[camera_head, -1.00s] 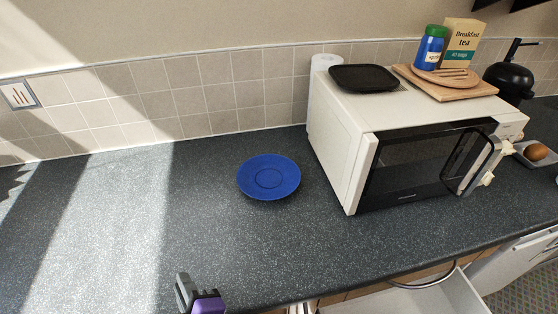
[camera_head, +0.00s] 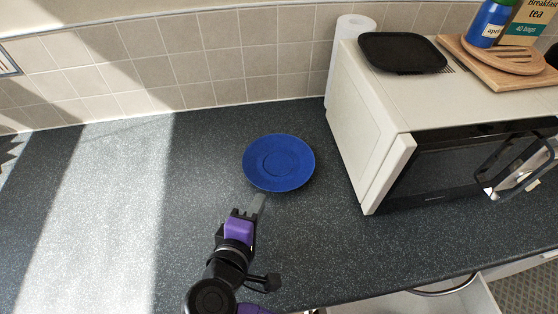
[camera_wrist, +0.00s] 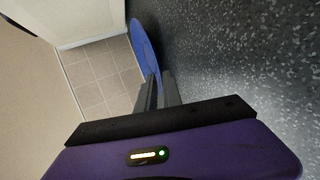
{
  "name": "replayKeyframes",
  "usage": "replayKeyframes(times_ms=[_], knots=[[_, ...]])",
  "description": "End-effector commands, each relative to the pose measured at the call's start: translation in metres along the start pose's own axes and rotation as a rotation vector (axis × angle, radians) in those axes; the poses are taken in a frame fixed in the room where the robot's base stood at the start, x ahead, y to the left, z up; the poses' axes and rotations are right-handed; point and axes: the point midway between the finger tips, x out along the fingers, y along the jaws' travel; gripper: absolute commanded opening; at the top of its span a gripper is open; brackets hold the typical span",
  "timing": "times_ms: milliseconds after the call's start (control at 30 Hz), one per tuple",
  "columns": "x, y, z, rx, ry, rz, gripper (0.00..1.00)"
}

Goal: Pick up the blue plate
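The blue plate (camera_head: 279,162) lies flat on the dark speckled worktop, left of the microwave. In the wrist view the plate (camera_wrist: 143,42) shows edge-on as a thin blue ellipse, beyond the fingertips and partly hidden by them. My gripper (camera_head: 260,202) is just in front of the plate's near edge, slightly left of its middle, and looks apart from it. In the wrist view my gripper (camera_wrist: 160,78) shows two dark fingers with a narrow gap between them and nothing held.
The white microwave (camera_head: 365,130) stands close to the plate's right, with a black tray (camera_head: 402,52) and wooden boards (camera_head: 500,66) on top. A paper roll (camera_head: 352,32) stands behind it. An open drawer (camera_head: 440,300) is below the front edge. The worktop (camera_head: 120,220) on the left is clear.

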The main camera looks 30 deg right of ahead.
Motion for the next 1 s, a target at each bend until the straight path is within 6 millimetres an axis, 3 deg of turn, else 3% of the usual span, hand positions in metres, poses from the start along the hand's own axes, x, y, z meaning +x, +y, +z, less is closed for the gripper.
replayKeyframes(times_ms=[500, 733, 800, 1000], knots=[[0.058, 0.002, -0.002, 0.001, 0.002, -0.001, 0.10], [0.059, 0.001, -0.002, 0.002, 0.003, -0.001, 0.10], [0.059, 0.001, -0.002, 0.002, 0.003, -0.001, 0.00], [0.059, 0.001, -0.002, 0.001, 0.003, -0.001, 0.00]])
